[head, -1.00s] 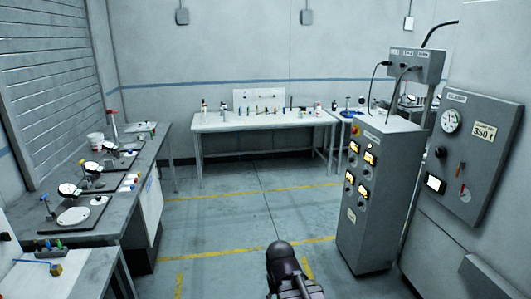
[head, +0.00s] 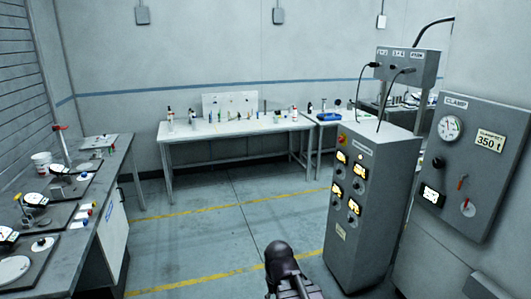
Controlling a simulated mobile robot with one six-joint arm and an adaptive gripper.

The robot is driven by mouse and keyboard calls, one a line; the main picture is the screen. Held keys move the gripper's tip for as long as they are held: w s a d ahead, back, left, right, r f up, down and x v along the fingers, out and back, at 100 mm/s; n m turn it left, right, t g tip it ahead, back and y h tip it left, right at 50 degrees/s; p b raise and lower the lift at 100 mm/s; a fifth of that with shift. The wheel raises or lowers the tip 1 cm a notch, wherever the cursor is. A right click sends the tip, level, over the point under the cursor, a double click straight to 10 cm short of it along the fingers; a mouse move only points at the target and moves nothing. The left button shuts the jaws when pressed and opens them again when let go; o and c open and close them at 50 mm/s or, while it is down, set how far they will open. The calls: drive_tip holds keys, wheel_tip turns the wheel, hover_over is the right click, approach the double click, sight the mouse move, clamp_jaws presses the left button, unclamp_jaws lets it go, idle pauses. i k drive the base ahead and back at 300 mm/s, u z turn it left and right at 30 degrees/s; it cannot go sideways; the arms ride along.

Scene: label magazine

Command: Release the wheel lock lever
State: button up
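No lever that I can surely tell as the wheel lock lever shows in the head view. A small red-tipped lever (head: 461,182) sits on the grey wall panel (head: 465,230) at the right, above a pale disc (head: 468,207); I cannot tell its function. A dark rounded part of my own arm shows at the bottom centre. My gripper's fingers are not in view.
A grey cabinet (head: 352,250) with lit meters stands right of centre. A grey bench (head: 75,250) with dial instruments runs along the left. A white table (head: 200,142) stands at the back. The floor (head: 205,235) between them is clear, with yellow lines.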

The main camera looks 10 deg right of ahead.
sight(460, 184)
drive_tip(key=z, duration=0.25)
drive_tip(key=i, duration=0.8)
drive_tip(key=z, duration=0.65)
drive_tip(key=i, duration=0.75)
drive_tip(key=z, duration=0.95)
drive_tip(key=i, duration=1.15)
drive_tip(key=z, duration=0.5)
